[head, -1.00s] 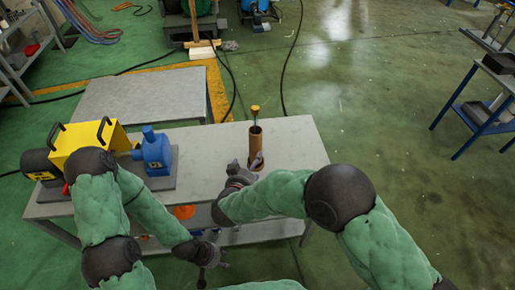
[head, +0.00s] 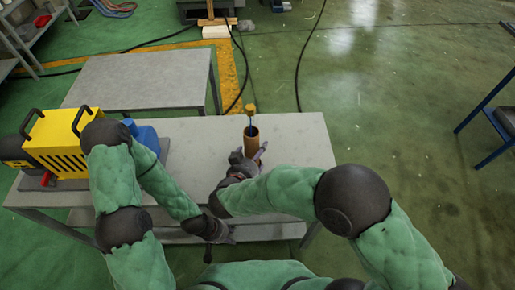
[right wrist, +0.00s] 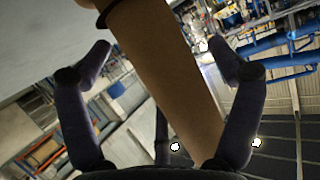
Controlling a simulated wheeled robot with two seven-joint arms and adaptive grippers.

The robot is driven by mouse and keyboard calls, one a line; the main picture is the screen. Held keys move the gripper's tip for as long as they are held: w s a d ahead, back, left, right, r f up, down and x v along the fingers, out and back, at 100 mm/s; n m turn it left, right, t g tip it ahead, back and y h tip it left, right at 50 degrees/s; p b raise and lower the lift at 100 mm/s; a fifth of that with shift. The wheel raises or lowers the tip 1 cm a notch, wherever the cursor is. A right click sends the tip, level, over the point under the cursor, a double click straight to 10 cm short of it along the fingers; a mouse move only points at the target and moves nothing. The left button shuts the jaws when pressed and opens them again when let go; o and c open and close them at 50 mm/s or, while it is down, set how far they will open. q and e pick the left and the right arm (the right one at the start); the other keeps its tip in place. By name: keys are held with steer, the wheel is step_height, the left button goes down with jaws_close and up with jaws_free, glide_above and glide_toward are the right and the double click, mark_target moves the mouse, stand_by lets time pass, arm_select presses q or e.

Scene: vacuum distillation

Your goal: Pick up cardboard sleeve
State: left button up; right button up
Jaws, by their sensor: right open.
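The cardboard sleeve (head: 252,136) is a brown upright tube on the grey table. A thin rod with a yellow-orange top (head: 250,109) sticks up out of it. My right gripper (head: 249,155) is at the sleeve, with its fingers on either side of the lower part. In the right wrist view the sleeve (right wrist: 165,75) runs between the two spread dark fingers of the open gripper (right wrist: 155,55), and I see gaps beside it. My left gripper (head: 218,236) hangs low by the table's front edge, apart from the sleeve; its fingers are too small to judge.
A yellow machine (head: 62,140) with black handles and a blue part (head: 146,136) stands on the left of the grey table (head: 300,150). A second, bare grey table (head: 140,80) stands behind. The tabletop right of the sleeve is clear. A blue-framed stand (head: 490,110) is at far right.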

steer(key=shift+w+d+f, duration=0.1)
steer(key=shift+w+f, duration=0.05)
steer(key=shift+w, duration=0.1)
steer(key=shift+s, duration=0.1)
steer(key=shift+c, duration=1.1)
steer(key=c, duration=1.1)
steer(key=shift+r, duration=0.2)
